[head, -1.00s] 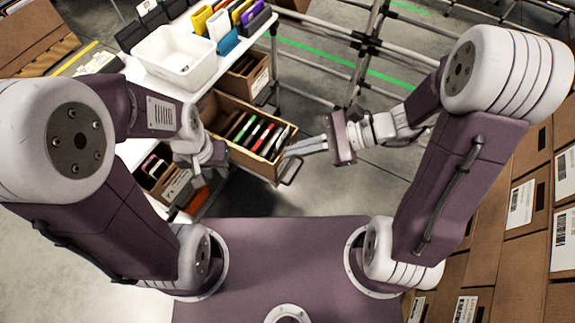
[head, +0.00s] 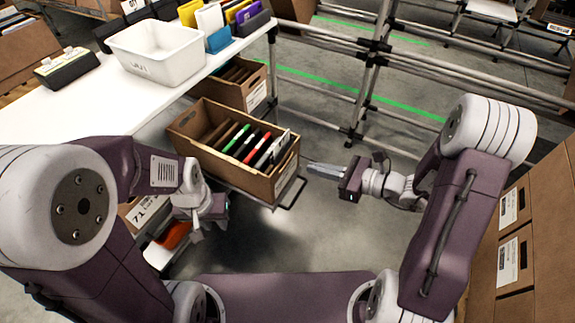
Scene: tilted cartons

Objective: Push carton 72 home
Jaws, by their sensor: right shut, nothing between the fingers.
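An open brown carton (head: 225,158) holding several upright folders sticks out from under the white table, tilted, its labelled end towards my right gripper. I cannot read its label, so I cannot confirm it is carton 72. My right gripper (head: 310,169) is shut and empty, its tips a little right of that end with a small gap. My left gripper (head: 198,228) hangs left of the carton, near another labelled carton (head: 135,207) whose number looks like 71. The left fingers are too small and blocked to tell open from shut.
A third carton (head: 228,78) sits further back under the white table (head: 60,108). A white bin (head: 155,52) stands on top. Metal rails (head: 375,60) run behind. Stacked cartons (head: 515,255) stand at the right. Floor in the middle is clear.

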